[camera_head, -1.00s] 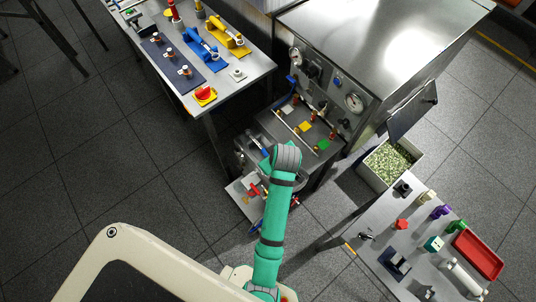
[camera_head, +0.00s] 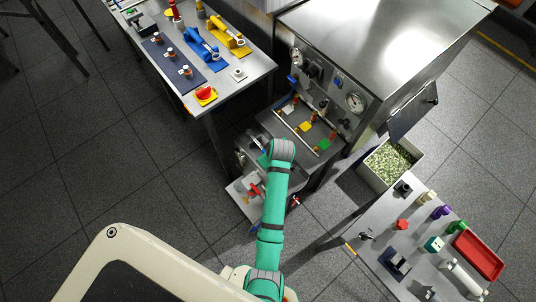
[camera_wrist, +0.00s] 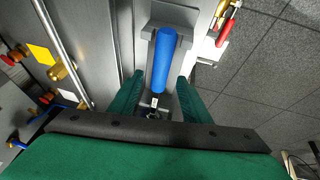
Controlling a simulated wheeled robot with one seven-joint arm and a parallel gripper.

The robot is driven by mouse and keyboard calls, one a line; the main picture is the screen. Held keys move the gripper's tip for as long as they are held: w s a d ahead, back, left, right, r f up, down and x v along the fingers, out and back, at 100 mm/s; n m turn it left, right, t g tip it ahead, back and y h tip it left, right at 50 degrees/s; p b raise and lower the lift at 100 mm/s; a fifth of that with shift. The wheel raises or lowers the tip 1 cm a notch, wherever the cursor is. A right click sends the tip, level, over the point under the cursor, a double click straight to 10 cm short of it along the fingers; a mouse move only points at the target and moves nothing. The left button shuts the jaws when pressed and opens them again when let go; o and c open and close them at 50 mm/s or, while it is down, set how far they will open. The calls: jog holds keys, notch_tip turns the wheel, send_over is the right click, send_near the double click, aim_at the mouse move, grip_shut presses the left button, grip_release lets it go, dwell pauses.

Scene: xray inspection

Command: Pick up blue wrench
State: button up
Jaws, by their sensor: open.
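A blue cylindrical handle (camera_wrist: 165,58), which looks like the blue wrench, sits in a grey metal holder in the wrist view. My gripper (camera_wrist: 158,100) is open, with one green finger on each side of the handle's near end. The handle lies lengthwise between the fingers, and the fingers look apart from it. Its dark metal end near the palm is partly hidden. In the head view my green arm covers the gripper, and I cannot make out the wrench there.
A steel machine with gauges (camera_head: 354,103) stands beside the arm, its panel and pipes left of the gripper in the wrist view. A red-handled valve (camera_wrist: 224,34) is close on the right. Tool tables stand upper left (camera_head: 226,86) and lower right (camera_head: 377,270).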

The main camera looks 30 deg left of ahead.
jog(key=shift+x, duration=0.85)
grip_shut()
jog(key=shift+r, duration=0.1)
